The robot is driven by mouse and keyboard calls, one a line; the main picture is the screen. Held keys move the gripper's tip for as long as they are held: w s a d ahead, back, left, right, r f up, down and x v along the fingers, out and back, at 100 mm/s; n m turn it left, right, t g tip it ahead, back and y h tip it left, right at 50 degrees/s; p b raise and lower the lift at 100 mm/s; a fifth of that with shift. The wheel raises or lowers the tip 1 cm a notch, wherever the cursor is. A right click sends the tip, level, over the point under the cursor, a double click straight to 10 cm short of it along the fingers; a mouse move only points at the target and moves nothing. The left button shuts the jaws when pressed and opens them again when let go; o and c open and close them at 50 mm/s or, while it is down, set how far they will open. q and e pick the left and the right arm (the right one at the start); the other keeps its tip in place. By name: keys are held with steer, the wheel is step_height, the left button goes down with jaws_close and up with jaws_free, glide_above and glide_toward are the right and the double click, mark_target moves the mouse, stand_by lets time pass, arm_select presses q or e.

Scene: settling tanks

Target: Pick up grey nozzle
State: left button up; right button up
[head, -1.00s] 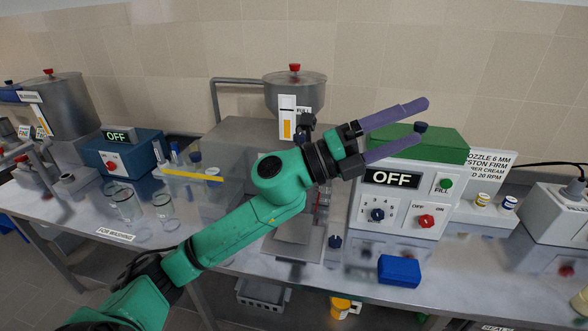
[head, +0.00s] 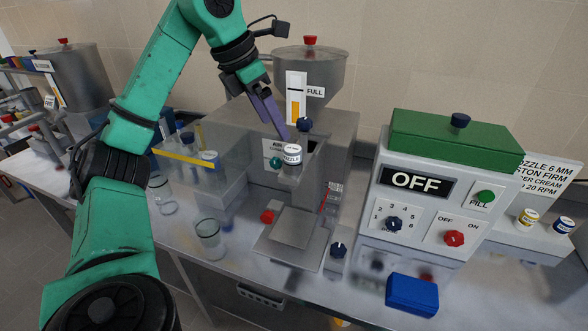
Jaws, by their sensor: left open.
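A pale grey-white piece lettered NOZZLE (head: 291,156) sits upright at the front of the steel filling machine, below its hopper. I cannot tell for certain which is the grey nozzle. My left gripper (head: 282,134) reaches down from above with its purple fingers open and seen nearly edge-on. Its tips are just above and left of the lettered piece; I cannot tell whether they touch it. My right gripper is out of view.
The hopper (head: 308,78) and its level gauge (head: 296,97) stand close beside the gripper. A control box reading OFF (head: 415,180) stands right. Yellow-banded (head: 528,218) and blue-banded (head: 564,225) pieces sit further right. Glass beakers (head: 210,240) and a blue block (head: 412,294) occupy the front.

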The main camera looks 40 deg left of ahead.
mark_target(292, 149)
arm_select(q)
steer(key=x, duration=0.3)
steer(key=shift+w+a+f+p, duration=0.1)
steer(key=shift+w+a+p, duration=0.1)
steer(key=shift+p, duration=0.15)
steer(key=x, duration=0.3)
steer(key=w+x, duration=0.1)
steer(key=x, duration=0.1)
steer(key=shift+d, duration=0.4)
steer(key=shift+s, duration=0.25)
steer(key=c, duration=0.5)
steer(key=shift+w, duration=0.15)
steer(key=c, duration=0.5)
jaws_close()
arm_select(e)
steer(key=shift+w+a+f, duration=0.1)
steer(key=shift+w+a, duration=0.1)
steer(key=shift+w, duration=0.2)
